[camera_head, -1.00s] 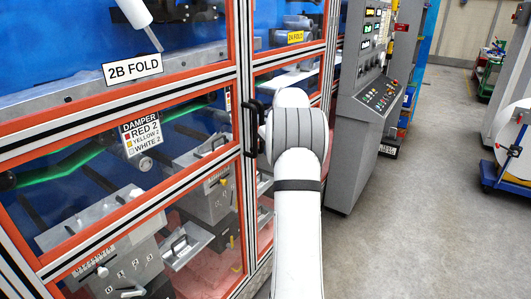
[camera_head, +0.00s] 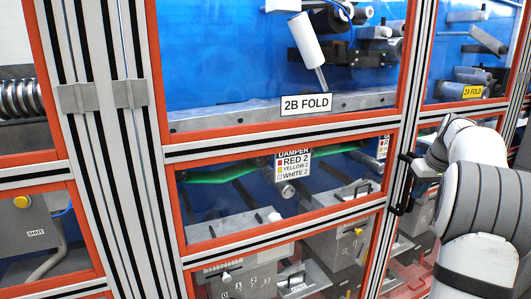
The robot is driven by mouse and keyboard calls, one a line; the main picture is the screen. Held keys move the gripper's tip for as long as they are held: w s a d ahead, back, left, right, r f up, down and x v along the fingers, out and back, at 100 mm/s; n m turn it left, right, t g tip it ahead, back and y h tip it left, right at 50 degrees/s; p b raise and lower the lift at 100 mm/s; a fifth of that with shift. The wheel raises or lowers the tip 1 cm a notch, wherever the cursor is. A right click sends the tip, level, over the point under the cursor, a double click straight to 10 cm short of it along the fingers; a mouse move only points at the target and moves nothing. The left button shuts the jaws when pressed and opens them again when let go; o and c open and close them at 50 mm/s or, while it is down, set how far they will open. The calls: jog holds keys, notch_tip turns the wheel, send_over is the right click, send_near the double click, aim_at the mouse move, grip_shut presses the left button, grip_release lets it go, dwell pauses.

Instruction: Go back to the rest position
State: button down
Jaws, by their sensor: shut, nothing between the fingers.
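My white and grey arm (camera_head: 484,205) stands at the right edge in the head view, in front of the orange-and-silver framed machine doors (camera_head: 290,226). Its far end bends toward a frame post.
Behind the clear panels are a "2B FOLD" label (camera_head: 306,104), a "DAMPER" sign (camera_head: 293,165) and grey machine boxes. A silver post (camera_head: 104,110) with hinges stands at the left. The machine front fills most of the view; no open floor shows.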

jog(key=s+a, duration=0.6)
jog(key=a, duration=0.5)
jog(key=s+a, duration=0.6)
jog(key=a, duration=0.5)
jog(key=s+a+f, duration=0.4)
jog(key=s+a, duration=0.1)
jog(key=s, duration=0.4)
jog(key=s+a+f, duration=0.5)
jog(key=s+a, duration=0.1)
jog(key=s, duration=0.2)
jog(key=shift+s+a+g, duration=0.25)
jog(key=shift+s+g, duration=0.15)
